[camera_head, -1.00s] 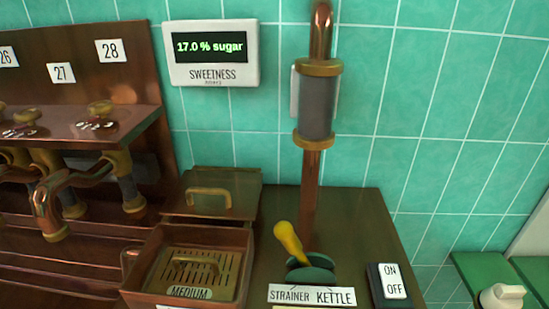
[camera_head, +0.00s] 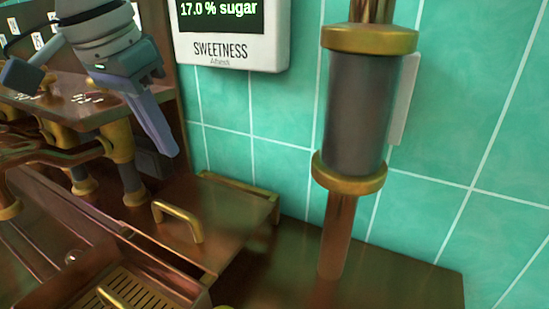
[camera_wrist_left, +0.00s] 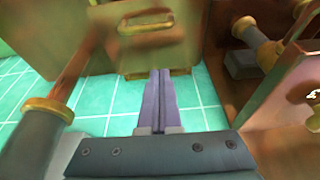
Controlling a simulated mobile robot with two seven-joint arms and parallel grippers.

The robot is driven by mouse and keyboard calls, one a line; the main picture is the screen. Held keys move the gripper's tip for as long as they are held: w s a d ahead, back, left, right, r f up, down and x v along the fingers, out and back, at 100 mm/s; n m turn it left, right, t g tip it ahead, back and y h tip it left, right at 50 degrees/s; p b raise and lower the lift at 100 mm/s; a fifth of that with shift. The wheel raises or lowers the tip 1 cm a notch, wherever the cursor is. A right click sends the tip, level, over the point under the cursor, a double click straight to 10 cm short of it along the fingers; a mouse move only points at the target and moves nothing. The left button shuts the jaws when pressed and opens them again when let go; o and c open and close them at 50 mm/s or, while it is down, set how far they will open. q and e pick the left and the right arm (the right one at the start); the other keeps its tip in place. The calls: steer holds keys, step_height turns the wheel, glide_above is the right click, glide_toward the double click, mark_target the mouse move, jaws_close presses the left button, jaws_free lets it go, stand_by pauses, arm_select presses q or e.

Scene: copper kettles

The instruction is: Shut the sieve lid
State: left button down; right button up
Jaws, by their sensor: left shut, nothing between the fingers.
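The sieve lid (camera_head: 225,212) is a flat copper plate with a brass handle (camera_head: 182,221). It stands open at the back of the copper sieve box (camera_head: 52,262), whose inside shows. A slotted brass sieve (camera_head: 140,293) lies in the box, cut off by the lower picture edge. My left gripper (camera_head: 170,148) is shut and empty, above and left of the lid, apart from it in the head view. In the left wrist view the shut fingertips (camera_wrist_left: 161,72) point towards the lid (camera_wrist_left: 180,50) and its handle (camera_wrist_left: 146,23); the gap is hard to judge. My right gripper is not in view.
A copper pipe with a dark cylinder (camera_head: 355,115) rises right of the lid. The sweetness display (camera_head: 235,45) hangs on the green tiled wall behind. Brass-fitted pipes and a copper shelf (camera_head: 75,100) stand at the left, close to my left arm.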

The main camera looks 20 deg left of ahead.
arm_select(q)
steer(key=b, duration=0.2)
glide_above(173, 218)
steer(key=w, duration=0.4)
step_height(173, 218, down, 9)
steer(key=shift+s+d+r, duration=0.1)
steer(key=shift+s+r, duration=0.05)
steer(key=shift+r, duration=0.05)
steer(key=shift+s+p, duration=0.15)
steer(key=shift+p, duration=0.3)
steer(key=shift+s+r+p, duration=0.15)
steer(key=shift+s+p, duration=0.1)
steer(key=shift+s, duration=0.6)
steer(key=shift+s+r+p, duration=0.1)
steer(key=shift+s+p, duration=0.15)
steer(key=shift+s, duration=0.6)
